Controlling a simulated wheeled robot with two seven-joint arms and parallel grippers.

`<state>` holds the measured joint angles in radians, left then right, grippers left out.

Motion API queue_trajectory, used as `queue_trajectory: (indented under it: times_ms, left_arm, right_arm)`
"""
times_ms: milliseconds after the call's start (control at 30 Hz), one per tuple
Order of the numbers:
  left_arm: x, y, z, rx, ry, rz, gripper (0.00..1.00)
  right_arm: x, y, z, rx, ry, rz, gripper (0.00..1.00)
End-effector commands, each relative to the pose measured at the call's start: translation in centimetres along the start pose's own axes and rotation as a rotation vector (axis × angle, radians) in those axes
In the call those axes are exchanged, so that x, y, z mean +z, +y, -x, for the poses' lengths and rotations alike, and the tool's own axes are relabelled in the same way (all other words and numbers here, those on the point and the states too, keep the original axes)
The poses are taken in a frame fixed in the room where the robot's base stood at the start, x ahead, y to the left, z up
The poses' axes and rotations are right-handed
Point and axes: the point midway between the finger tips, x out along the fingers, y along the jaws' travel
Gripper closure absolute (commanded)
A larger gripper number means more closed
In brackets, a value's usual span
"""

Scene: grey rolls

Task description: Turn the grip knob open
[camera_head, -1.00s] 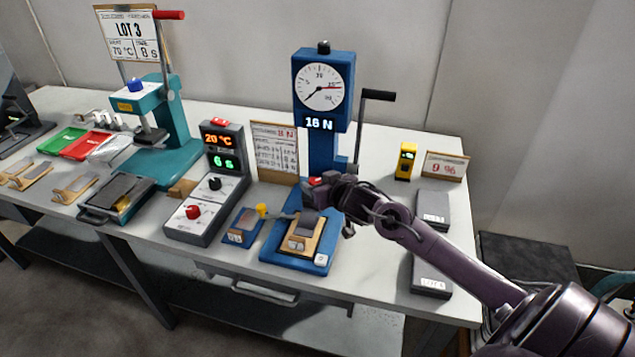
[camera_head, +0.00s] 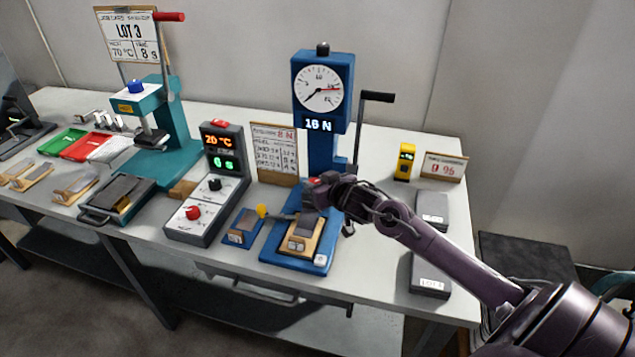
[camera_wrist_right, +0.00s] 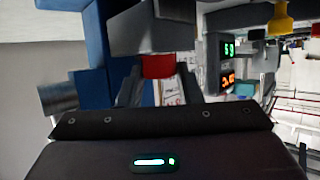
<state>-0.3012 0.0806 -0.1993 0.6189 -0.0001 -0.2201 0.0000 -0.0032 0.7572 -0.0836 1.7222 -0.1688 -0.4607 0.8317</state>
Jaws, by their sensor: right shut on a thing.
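The blue force tester (camera_head: 322,160) stands on the bench with a round dial and a display reading 16 N. Its grip is above the blue base, where a red knob (camera_head: 313,181) shows in small part at my right gripper (camera_head: 319,188). In the right wrist view the red knob (camera_wrist_right: 158,66) sits between the two dark fingers of the gripper (camera_wrist_right: 158,88), under a grey block (camera_wrist_right: 150,30). The right gripper is shut on it. A wooden block with a grey strip (camera_head: 301,240) lies on the blue base below. My left gripper is out of view.
A black-handled crank (camera_head: 376,96) rises right of the tester. A control box (camera_head: 207,190), a small blue stand with a yellow knob (camera_head: 243,232) and a notice card (camera_head: 275,152) are to the left. Grey weights (camera_head: 431,275) and a yellow device (camera_head: 404,162) are to the right.

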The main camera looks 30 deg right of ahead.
Motion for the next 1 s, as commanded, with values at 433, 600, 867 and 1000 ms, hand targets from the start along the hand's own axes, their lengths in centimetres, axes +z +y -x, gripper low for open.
queue_trajectory:
  times_ms: [433, 600, 867, 1000]
  left_arm:
    - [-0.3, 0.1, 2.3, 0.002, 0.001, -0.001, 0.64]
    - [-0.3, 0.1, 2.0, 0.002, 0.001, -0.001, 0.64]
    - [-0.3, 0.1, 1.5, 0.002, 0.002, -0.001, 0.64]
    - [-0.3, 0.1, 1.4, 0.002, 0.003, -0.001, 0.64]
  right_arm:
    - [-0.1, 0.6, 0.0, -0.253, -0.001, 0.105, 0.91]
    - [-0.1, 0.7, -0.1, -0.349, 0.001, 0.145, 0.91]
    - [-0.1, 0.7, -0.2, -0.438, 0.000, 0.182, 0.91]
    - [0.0, 0.7, -0.2, -0.458, 0.000, 0.190, 0.91]
